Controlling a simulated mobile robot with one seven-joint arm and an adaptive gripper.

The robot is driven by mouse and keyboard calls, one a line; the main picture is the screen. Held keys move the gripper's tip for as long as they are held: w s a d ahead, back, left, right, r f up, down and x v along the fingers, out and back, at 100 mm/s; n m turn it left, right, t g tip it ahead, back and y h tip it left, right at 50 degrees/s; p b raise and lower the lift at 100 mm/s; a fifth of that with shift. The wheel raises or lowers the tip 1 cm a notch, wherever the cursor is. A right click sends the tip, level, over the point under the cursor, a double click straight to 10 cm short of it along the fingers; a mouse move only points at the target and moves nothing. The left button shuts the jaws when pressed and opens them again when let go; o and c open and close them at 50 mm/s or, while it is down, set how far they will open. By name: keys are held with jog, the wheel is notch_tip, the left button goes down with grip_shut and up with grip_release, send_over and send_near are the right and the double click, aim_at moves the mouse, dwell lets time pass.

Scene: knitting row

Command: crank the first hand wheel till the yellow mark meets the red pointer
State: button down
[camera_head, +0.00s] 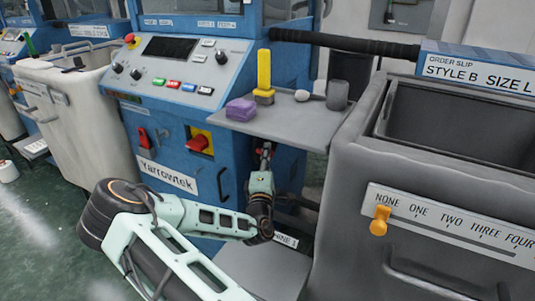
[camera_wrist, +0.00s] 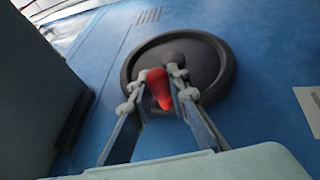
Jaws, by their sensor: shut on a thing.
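In the wrist view a round dark hand wheel (camera_wrist: 215,68) is mounted on the blue machine side. A red handle (camera_wrist: 158,90) stands out from it, between the two fingers of my gripper (camera_wrist: 160,82). The gripper is shut on this red handle. A dark round hub shows just above the fingers. I see neither the yellow mark nor a separate red pointer. In the head view my gripper (camera_head: 264,156) reaches in below the grey shelf, against the blue machine (camera_head: 235,165); the wheel is mostly hidden there by the shelf and my arm.
The grey shelf (camera_head: 285,128) above my gripper holds a purple block (camera_head: 241,110), a yellow rod (camera_head: 264,70) and a grey cup (camera_head: 338,95). A large grey bin (camera_head: 360,190) stands close on the right. A red switch (camera_head: 199,141) is on the machine front.

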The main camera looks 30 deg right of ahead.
jog(key=shift+f, duration=0.15)
jog(key=c, duration=1.8)
grip_release()
jog(key=v, duration=1.2)
